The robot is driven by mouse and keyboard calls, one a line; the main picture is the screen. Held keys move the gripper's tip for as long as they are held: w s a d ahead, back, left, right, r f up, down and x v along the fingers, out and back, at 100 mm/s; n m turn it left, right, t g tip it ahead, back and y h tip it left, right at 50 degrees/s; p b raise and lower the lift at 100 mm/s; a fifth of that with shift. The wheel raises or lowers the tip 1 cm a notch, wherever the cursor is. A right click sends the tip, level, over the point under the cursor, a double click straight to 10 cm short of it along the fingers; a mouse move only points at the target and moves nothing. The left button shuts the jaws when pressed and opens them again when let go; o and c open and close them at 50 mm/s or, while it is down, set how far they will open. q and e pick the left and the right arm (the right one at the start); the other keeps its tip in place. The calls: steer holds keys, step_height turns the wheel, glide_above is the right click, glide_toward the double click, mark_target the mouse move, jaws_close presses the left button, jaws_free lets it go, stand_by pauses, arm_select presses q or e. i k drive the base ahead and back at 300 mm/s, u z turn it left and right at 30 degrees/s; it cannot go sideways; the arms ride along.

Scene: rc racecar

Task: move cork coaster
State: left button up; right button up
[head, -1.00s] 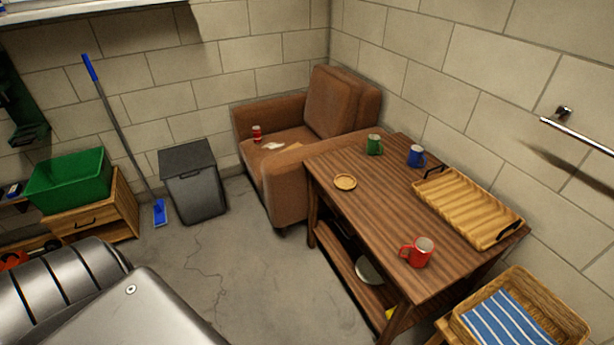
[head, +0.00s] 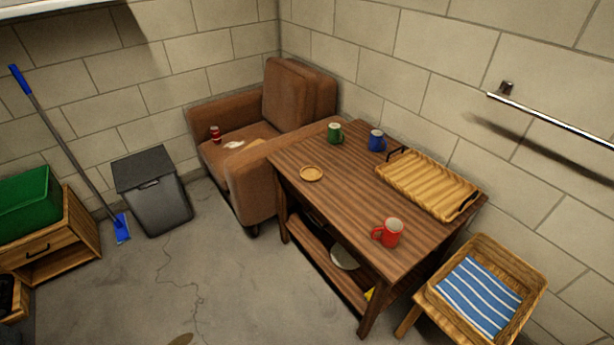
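The cork coaster (head: 312,174) is a small round tan disc with a slightly raised rim. It lies flat near the left edge of the wooden table (head: 335,205), with nothing on it. A green mug (head: 335,133) and a blue mug (head: 376,141) stand at the table's far end. A red mug (head: 388,233) stands near its front edge. Neither of my grippers is in view.
A ribbed wooden tray (head: 428,184) lies on the table's right side. A brown armchair (head: 250,185) stands behind the table. A grey bin (head: 155,195) stands left. A basket with a striped cloth (head: 480,297) is front right. Floor (head: 215,280) left of the table is mostly clear.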

mark_target(310, 174)
steer(key=u, duration=0.5)
steer(key=k, duration=0.6)
steer(key=u, duration=0.85)
steer(key=i, duration=1.65)
steer(key=z, duration=1.25)
steer(key=i, duration=0.85)
steer(key=z, duration=0.8)
